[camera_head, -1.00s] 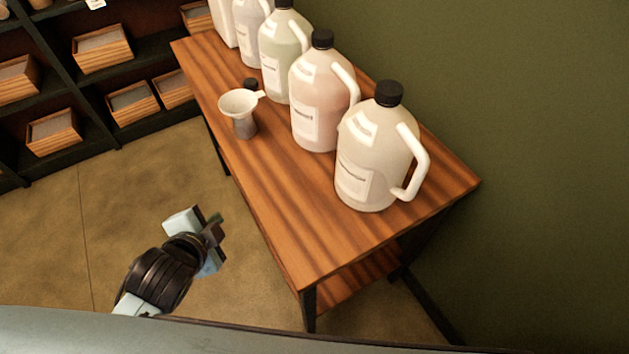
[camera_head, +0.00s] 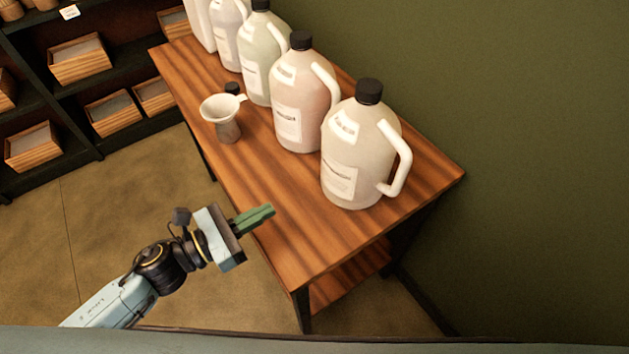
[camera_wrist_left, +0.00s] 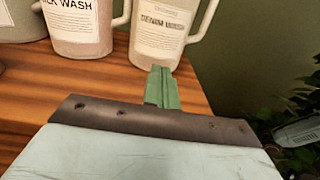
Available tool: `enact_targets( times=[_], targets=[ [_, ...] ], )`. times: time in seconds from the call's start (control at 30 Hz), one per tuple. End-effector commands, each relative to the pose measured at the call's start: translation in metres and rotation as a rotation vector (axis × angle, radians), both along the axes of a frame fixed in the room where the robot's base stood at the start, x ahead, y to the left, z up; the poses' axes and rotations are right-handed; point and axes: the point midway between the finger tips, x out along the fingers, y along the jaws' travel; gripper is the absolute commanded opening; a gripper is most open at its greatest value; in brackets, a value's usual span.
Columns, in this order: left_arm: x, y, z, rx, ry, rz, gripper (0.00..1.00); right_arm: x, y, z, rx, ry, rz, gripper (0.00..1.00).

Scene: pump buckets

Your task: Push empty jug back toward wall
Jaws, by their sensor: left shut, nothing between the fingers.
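The jugs stand upright in a row on the wooden table (camera_head: 290,235), along the wall. The nearest jug (camera_head: 361,150) is whitish with a black cap, a label and a handle on its right; it also shows in the left wrist view (camera_wrist_left: 160,30). A pinkish jug (camera_head: 300,95) stands behind it. I cannot tell which one is empty. My left gripper (camera_head: 268,211) has its green fingers shut and empty, at the table's near left edge. They point toward the nearest jug, with a gap between. My right gripper is not in view.
A white funnel (camera_head: 220,106) sits on a small container at the table's left edge, with a small dark-capped bottle behind it. The green wall (camera_head: 520,130) runs along the right. Front tabletop is bare. Shelves with wooden boxes (camera_head: 78,60) stand at left; plants show in the wrist view (camera_wrist_left: 285,110).

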Motion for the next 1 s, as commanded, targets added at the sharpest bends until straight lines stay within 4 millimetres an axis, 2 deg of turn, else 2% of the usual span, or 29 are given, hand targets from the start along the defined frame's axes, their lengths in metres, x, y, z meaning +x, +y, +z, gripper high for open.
enact_targets(
  times=[0.3,0.5,0.7,1.0],
  targets=[
    [0.041,-0.055,0.003,-0.004,-0.002,0.001,0.00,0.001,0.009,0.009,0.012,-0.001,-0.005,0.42],
    [0.061,-0.084,0.002,-0.003,0.001,0.002,0.00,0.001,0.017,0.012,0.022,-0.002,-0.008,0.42],
    [0.071,-0.097,0.001,-0.002,0.003,0.003,0.00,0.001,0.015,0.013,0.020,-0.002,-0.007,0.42],
    [0.072,-0.099,0.000,-0.002,0.004,0.003,0.00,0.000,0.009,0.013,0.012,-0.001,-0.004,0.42]
  ],
)
